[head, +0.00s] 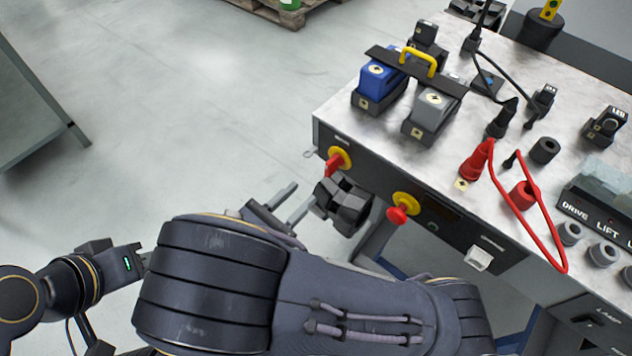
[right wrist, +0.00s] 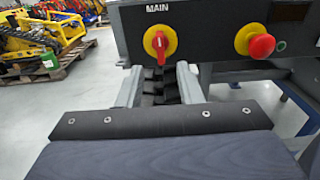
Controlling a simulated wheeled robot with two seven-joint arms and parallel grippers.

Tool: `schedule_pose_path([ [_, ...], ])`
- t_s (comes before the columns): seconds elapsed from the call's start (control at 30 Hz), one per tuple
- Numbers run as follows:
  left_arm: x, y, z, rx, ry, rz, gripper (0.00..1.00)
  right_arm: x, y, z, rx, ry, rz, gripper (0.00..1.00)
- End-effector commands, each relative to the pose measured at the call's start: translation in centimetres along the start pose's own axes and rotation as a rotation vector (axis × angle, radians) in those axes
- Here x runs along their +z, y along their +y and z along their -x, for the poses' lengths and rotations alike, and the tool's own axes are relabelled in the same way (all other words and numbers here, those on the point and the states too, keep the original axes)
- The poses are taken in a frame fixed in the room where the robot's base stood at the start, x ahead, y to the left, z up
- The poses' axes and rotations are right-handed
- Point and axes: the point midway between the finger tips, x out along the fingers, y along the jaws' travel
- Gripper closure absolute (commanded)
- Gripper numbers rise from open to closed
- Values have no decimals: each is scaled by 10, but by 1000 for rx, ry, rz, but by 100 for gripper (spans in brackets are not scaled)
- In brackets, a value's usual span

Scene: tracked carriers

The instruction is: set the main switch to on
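The main switch (head: 338,160) is a red handle on a round yellow plate on the bench's front panel. In the right wrist view the main switch (right wrist: 160,44) sits under the word MAIN, its handle about upright. Its on and off marks are not readable. My right gripper (head: 309,190) is open and empty, with its fingers pointing at the panel. In the right wrist view the fingers of my right gripper (right wrist: 158,72) end just below the switch, one to each side, apparently apart from it. My left gripper is not in view; only part of that arm shows.
A red mushroom button (head: 400,213) on a yellow plate is right of the switch. A dark blocky part (head: 345,205) shows below the panel.

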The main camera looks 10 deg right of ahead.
Motion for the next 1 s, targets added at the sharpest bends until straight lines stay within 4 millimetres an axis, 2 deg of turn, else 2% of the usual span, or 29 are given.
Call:
schedule_pose_path([
  [0.5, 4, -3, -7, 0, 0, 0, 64, 0, 0, -69, 0, -2, 1, 67],
  [0.63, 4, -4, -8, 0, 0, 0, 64, 0, 0, -76, -1, -2, 2, 67],
  [0.87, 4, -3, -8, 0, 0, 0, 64, 0, 0, -77, 1, -2, 1, 67],
  [1.0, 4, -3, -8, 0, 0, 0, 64, 0, 0, -77, 1, -1, 1, 83],
])
